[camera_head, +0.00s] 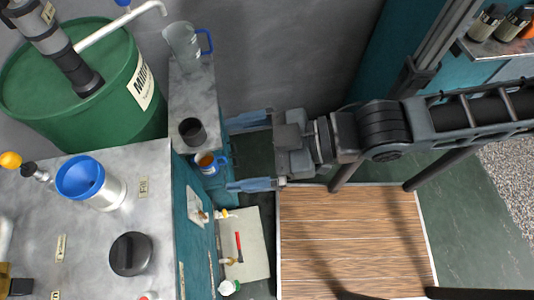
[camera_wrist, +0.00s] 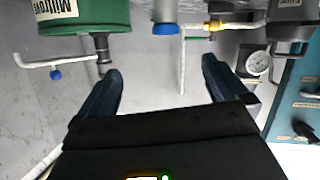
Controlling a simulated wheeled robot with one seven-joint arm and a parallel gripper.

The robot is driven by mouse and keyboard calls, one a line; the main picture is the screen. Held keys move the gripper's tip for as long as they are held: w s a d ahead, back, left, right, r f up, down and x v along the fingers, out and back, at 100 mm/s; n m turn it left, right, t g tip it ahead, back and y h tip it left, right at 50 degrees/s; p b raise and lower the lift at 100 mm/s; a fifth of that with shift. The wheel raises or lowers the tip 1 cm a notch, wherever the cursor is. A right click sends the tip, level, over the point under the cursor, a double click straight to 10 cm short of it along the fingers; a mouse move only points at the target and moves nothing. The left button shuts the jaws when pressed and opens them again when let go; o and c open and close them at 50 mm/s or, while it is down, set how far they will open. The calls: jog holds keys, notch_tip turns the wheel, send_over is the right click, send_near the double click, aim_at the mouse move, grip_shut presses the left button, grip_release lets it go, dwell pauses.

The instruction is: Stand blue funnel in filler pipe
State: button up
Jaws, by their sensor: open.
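The blue funnel (camera_head: 80,175) is at the left in the head view, its wide round mouth facing up. My gripper (camera_head: 228,156) is open and empty, right of the grey worktop and well apart from the funnel. In the wrist view, both fingers of my gripper (camera_wrist: 160,68) are spread with nothing between them.
A blue-handled mug (camera_head: 208,164) is just left of my fingertips. A dark cup (camera_head: 192,131) and a clear jug (camera_head: 185,42) stand on a narrow grey ledge (camera_head: 195,90). A green drum (camera_head: 90,115) is behind. A black round cap (camera_head: 130,254) is on the worktop (camera_head: 85,235).

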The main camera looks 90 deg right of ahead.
jog(key=s, duration=0.1)
jog(key=s+a+r+m, duration=0.2)
jog(key=shift+s+a, duration=0.15)
jog(key=shift+s, duration=0.2)
jog(key=shift+f, duration=0.1)
dwell(0.9)
